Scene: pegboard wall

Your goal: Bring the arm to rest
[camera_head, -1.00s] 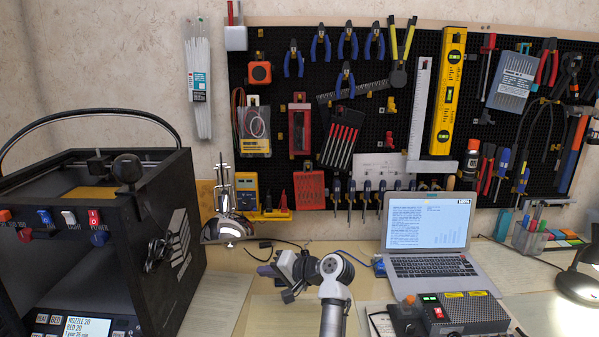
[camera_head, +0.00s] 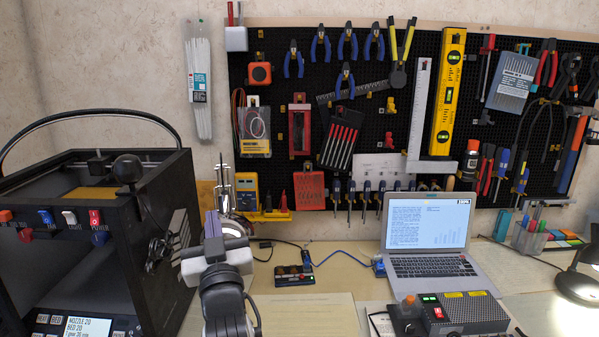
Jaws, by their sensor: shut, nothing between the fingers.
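My arm (camera_head: 222,290) rises from the bottom of the view, left of the middle, over the desk. My gripper (camera_head: 212,226) is at its far end, pointing away from me, close to the right side of the black 3D printer (camera_head: 150,225). The gripper is shut with nothing seen in it. My wrist hides part of the fingers, and the gripper overlaps the base of the shiny metal stand (camera_head: 226,190) behind it. I cannot tell how far apart they are.
A small dark circuit board (camera_head: 294,276) with a blue cable lies right of my arm. An open laptop (camera_head: 430,235) and a control box (camera_head: 455,312) are further right. The pegboard (camera_head: 400,120) of tools stands behind.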

